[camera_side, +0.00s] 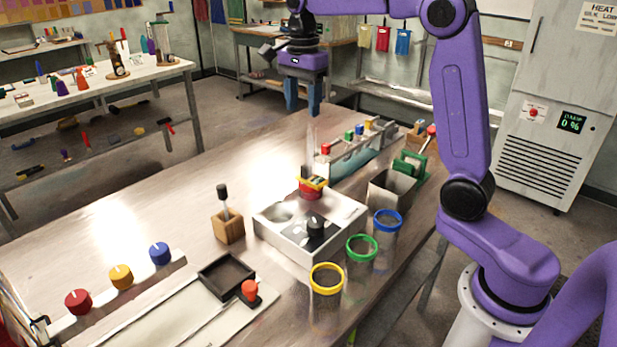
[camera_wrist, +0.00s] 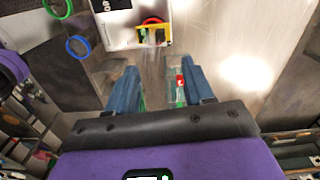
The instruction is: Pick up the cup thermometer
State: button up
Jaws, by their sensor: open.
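My gripper (camera_side: 302,108) is open and empty, pointing down high above the back of the workbench; its two blue fingers also show in the wrist view (camera_wrist: 161,85). No item is plainly marked as the cup thermometer. A dark-headed stick (camera_side: 222,193) stands upright in a wooden block (camera_side: 228,227), left of the white box and well to the front-left of my gripper; I cannot tell if it is the thermometer. A faint clear upright shape (camera_side: 311,145) shows below my gripper, too indistinct to name.
A white box (camera_side: 275,238) has a red and yellow piece (camera_side: 312,187) at its back edge. Yellow-rimmed (camera_side: 327,279), green-rimmed (camera_side: 362,248) and blue-rimmed (camera_side: 387,221) buckets stand right of it. A rack of small capped bottles (camera_side: 350,150) lies behind. The bench's left middle is clear.

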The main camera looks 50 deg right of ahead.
jog(key=d+m, duration=0.1)
send_near(306, 166)
jog(key=f, duration=0.5)
jog(key=shift+w+d, duration=0.15)
jog(key=shift+w, duration=0.2)
jog(key=shift+s+f, duration=0.15)
jog(key=shift+f, duration=1.2)
jog(key=shift+s+f, duration=0.15)
jog(key=shift+f, duration=1.15)
grip_shut()
